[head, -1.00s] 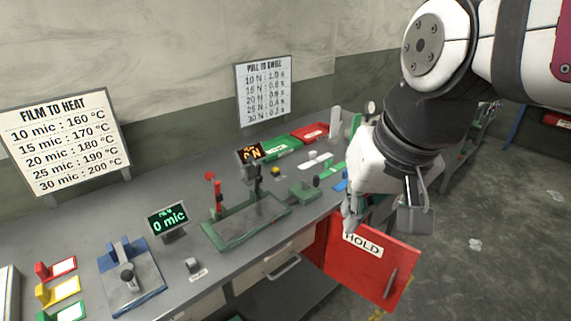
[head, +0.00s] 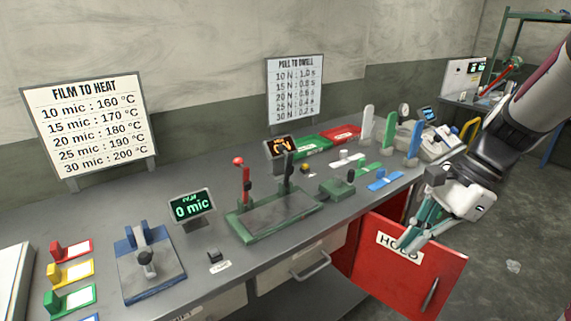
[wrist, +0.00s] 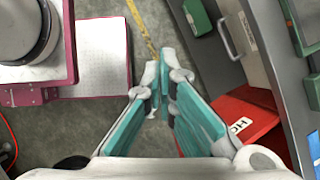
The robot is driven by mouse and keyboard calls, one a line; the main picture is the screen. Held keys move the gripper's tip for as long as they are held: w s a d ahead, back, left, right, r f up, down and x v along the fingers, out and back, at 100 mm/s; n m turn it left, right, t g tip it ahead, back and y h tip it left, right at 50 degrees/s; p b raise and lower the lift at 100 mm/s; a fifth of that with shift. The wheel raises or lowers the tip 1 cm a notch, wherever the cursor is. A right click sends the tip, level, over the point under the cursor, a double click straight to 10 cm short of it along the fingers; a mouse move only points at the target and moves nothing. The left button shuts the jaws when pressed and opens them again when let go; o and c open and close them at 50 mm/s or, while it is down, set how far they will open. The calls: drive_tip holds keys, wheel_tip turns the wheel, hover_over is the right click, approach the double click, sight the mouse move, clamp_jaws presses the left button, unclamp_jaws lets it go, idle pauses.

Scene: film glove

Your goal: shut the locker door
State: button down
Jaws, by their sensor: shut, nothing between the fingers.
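The red locker door (head: 385,277) with its HOLD label stands open below the right part of the bench, and a dark handle shows near its right edge. In the wrist view the door (wrist: 240,112) lies to the right of the fingers. My gripper (head: 408,243) is shut and empty. Its teal fingers overlap the HOLD label in the head view; whether they touch the door I cannot tell. The fingertips (wrist: 160,85) are together in the wrist view.
The grey bench (head: 215,278) carries a green sealing fixture (head: 275,215), a blue fixture (head: 150,270) and several coloured blocks. A drawer with a handle (head: 312,268) is left of the door. Open floor (head: 490,285) lies to the right.

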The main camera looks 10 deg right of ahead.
drive_tip(key=w+d+f+m+t+y+b, duration=0.1)
drive_tip(key=d+f+m+t+y+b, duration=0.3)
drive_tip(key=d+f+m, duration=0.5)
drive_tip(key=w+d+f+m+t+y+b, duration=0.15)
drive_tip(key=d+f+m+b, duration=0.4)
drive_tip(key=f, duration=0.55)
drive_tip(key=s+d+f+m+t+h+b, duration=0.35)
drive_tip(key=s+d+f+m+t, duration=0.2)
drive_tip(key=f+m, duration=0.45)
drive_tip(key=s+d+f+m+t+h+b, duration=0.2)
drive_tip(key=s+d+f+m+t+b, duration=0.4)
drive_tip(key=f, duration=0.5)
drive_tip(key=w+m+b, duration=0.1)
drive_tip(key=w, duration=1.2)
drive_tip(key=shift+w+d+g, duration=0.15)
drive_tip(key=shift+d+g, duration=0.15)
drive_tip(key=shift+d, duration=0.1)
drive_tip(key=shift+y, duration=0.4)
